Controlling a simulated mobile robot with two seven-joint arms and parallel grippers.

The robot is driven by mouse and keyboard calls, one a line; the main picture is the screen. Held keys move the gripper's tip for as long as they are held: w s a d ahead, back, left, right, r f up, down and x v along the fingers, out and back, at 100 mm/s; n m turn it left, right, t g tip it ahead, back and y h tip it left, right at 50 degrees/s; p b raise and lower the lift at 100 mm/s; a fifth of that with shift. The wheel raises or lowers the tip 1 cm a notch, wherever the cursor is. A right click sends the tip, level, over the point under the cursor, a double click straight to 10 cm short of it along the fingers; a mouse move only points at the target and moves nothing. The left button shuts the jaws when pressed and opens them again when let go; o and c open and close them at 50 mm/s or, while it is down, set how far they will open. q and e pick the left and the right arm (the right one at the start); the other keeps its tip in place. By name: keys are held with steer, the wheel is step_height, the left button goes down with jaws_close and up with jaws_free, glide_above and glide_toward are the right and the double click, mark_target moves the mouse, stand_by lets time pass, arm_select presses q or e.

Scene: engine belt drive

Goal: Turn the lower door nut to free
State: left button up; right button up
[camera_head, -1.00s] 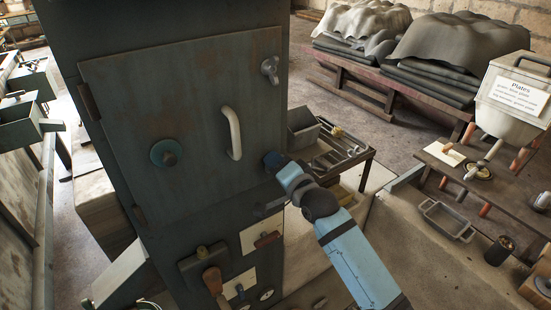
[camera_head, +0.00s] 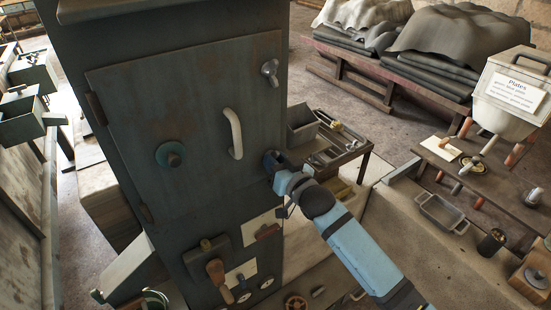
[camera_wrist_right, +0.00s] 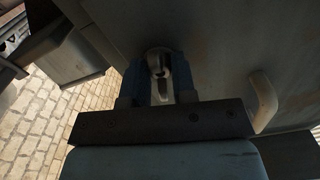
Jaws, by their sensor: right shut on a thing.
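The grey metal door (camera_head: 195,90) on the dark cabinet is closed. The lower door nut, a pale wing-shaped piece, shows in the right wrist view (camera_wrist_right: 158,63) between the fingers of my right gripper (camera_wrist_right: 158,80). In the head view, my right gripper (camera_head: 270,160) is at the door's lower right edge and hides this nut. It is shut on the nut. The upper door nut (camera_head: 269,71) is at the door's upper right edge, clear of the gripper. My left gripper is in neither view.
A pale curved door handle (camera_head: 235,134) stands out left of my right gripper; it also shows in the wrist view (camera_wrist_right: 264,102). A round green knob (camera_head: 170,154) is on the door. A tool table (camera_head: 355,152) with a grey bin (camera_head: 302,125) stands behind my right arm.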

steer(key=shift+n, duration=1.1)
steer(key=o, duration=0.9)
steer(key=b+v, duration=0.2)
steer(key=v, duration=1.1)
steer(key=shift+s+d, duration=0.25)
steer(key=shift+s, duration=0.1)
